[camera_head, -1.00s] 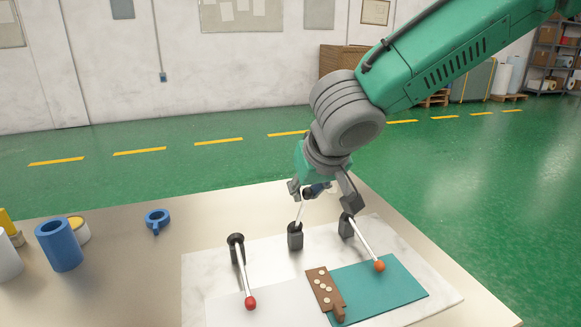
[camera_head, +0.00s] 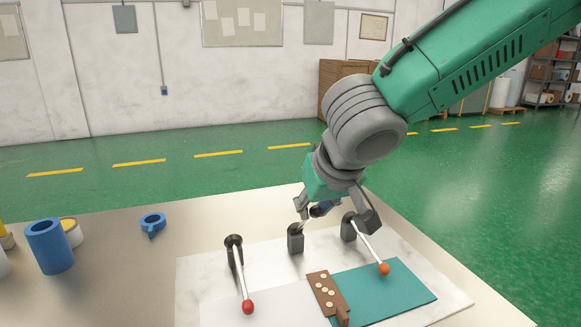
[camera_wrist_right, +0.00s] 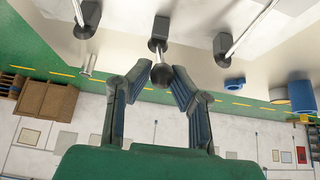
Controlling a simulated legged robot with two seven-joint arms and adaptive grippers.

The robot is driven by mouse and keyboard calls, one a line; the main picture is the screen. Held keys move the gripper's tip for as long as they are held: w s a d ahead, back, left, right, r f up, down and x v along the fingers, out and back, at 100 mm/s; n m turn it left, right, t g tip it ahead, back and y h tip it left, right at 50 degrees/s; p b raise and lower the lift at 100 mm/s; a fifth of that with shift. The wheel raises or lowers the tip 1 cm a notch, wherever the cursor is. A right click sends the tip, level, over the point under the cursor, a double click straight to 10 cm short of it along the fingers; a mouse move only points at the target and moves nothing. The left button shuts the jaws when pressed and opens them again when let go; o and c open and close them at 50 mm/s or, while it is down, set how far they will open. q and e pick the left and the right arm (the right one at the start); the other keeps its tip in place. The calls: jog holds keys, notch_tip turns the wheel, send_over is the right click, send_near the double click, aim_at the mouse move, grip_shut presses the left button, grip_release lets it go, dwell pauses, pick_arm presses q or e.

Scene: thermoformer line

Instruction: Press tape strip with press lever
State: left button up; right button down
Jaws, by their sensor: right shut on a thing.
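Three levers stand on a pale marbled board. The middle lever (camera_head: 295,240) has a dark base, a light rod and a black ball knob (camera_wrist_right: 162,76). My right gripper (camera_head: 332,212) is shut on this knob, with a finger on each side in the right wrist view (camera_wrist_right: 163,82). The left lever has a red knob (camera_head: 248,307) and the right lever an orange knob (camera_head: 384,268); both lean toward the viewer. A brown strip-like piece (camera_head: 319,281) with several pale dots lies at the teal mat's left edge. I cannot clearly identify the tape strip.
The teal mat (camera_head: 395,293) lies on the marbled board (camera_head: 207,268). Blue cup (camera_head: 49,248), blue ring-shaped piece (camera_head: 152,223) and yellow-topped can (camera_head: 71,232) stand at the left. The right lever's base (camera_head: 348,228) is close beside the gripper.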

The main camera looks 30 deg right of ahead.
jog(key=shift+s+a+f+b, duration=0.15)
jog(key=shift+s+f+b, duration=0.25)
jog(key=shift+s+f, duration=0.35)
jog(key=shift+s+a+f+b, duration=0.15)
jog(key=shift+s+f+b, duration=0.25)
jog(key=shift+s+f, duration=0.3)
jog(key=shift+f, duration=0.1)
jog(key=shift+s+a+f+b, duration=0.1)
jog(key=shift+s+f+b, duration=0.2)
jog(key=shift+f+b, duration=0.3)
jog(key=shift+s+a+f+b, duration=0.1)
jog(key=shift+s+f+b, duration=0.2)
jog(key=shift+f+b, duration=0.3)
jog(key=c, duration=1.3)
grip_release()
jog(key=shift+c, duration=0.2)
jog(key=shift+r, duration=0.1)
